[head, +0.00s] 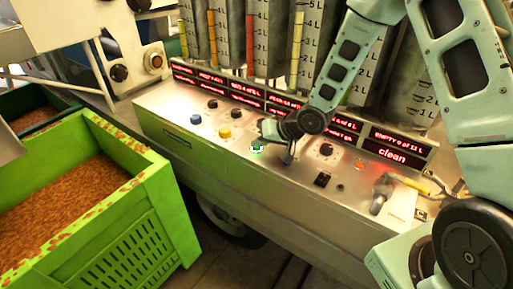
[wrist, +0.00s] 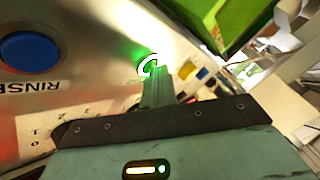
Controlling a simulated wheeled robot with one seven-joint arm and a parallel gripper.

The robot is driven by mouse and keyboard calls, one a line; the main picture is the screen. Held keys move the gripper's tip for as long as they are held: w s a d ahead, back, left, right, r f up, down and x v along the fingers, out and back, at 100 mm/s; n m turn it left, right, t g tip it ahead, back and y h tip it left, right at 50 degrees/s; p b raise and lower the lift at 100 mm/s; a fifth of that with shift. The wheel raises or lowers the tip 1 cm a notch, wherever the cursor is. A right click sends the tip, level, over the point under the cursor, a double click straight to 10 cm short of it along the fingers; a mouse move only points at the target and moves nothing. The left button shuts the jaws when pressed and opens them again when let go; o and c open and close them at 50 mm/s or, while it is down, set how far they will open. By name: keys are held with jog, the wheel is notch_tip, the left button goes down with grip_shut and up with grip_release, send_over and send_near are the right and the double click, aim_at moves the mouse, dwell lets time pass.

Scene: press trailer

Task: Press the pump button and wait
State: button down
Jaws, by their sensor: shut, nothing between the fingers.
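A green-lit button (head: 256,149) glows on the front of the metal control panel (head: 180,100). In the wrist view the same green glow shows as a bright ring (wrist: 148,63) right at my fingertips. No label for it is readable, so I cannot confirm from lettering that it is the pump button. My gripper (head: 264,141) is shut and empty, reaching down to this button. In the wrist view its closed fingers (wrist: 157,75) cover part of the button. They look to be at or touching it, but contact and how far it is pressed cannot be told.
A blue button (wrist: 30,52) marked RINSE is near my fingers. A blue button (head: 195,119), a yellow button (head: 224,132) and a knob (head: 326,150) are on the panel. Graduated tanks (head: 270,45) and red displays (head: 392,155) stand behind. A green crate (head: 130,245) is at left.

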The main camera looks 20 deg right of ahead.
jog(key=shift+r+p, duration=0.75)
jog(key=shift+p, duration=0.1)
jog(key=shift+r+p, duration=2.4)
jog(key=shift+r, duration=0.1)
notch_tip(320, 180, up, 10)
jog(key=p, duration=0.9)
